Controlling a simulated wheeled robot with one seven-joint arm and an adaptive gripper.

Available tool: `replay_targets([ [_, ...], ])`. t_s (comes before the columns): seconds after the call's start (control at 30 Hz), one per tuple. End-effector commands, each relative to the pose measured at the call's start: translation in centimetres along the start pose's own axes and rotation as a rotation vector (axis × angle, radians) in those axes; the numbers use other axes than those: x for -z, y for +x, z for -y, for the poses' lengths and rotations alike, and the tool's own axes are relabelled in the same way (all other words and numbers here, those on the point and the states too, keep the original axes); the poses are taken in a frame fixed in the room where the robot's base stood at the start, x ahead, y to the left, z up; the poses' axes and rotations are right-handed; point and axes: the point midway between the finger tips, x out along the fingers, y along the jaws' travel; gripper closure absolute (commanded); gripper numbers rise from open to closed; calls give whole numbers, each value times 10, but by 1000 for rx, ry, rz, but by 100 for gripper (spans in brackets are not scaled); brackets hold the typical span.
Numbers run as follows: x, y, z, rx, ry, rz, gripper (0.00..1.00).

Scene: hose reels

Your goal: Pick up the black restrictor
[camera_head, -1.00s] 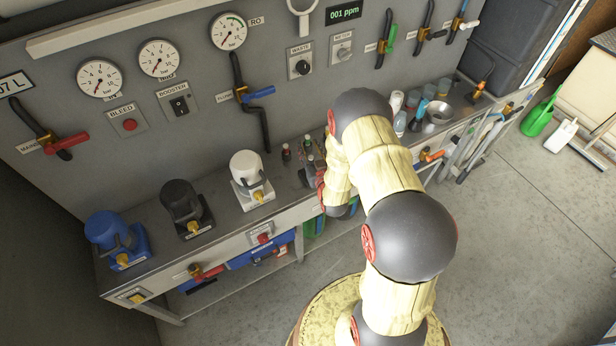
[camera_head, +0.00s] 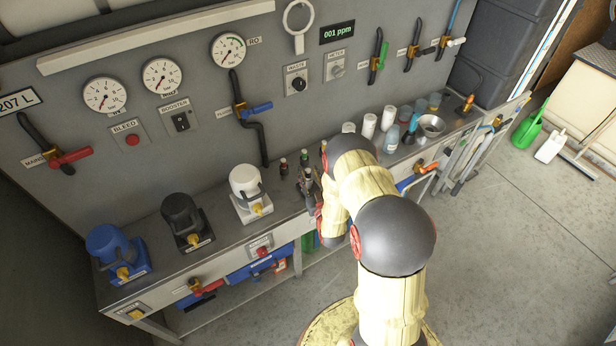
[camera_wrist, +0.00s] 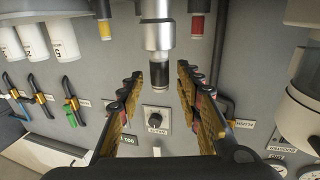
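In the wrist view, a silver cylinder with a black end, which looks like the black restrictor (camera_wrist: 160,74), stands between the two spread fingers of my gripper (camera_wrist: 159,92). There is a visible gap on each side of it, and no finger touches it. The wrist picture appears upside down. In the head view my gripper (camera_head: 309,188) is low over the bench among small bottle-like pieces, and the black one cannot be made out there.
A white-topped pump (camera_head: 245,182) stands left of my gripper on the bench (camera_head: 222,225). White cups (camera_head: 368,126) and a steel bowl (camera_head: 431,124) lie to the right. The panel rises behind.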

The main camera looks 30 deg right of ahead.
Motion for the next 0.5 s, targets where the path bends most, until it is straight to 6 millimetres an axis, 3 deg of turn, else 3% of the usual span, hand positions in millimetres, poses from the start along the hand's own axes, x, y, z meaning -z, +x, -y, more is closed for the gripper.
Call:
replay_targets([
  [0.1,-1,10,0,0,0,1,65],
  [0.3,0,11,0,0,0,1,65],
  [0.5,0,11,0,0,0,1,76],
])
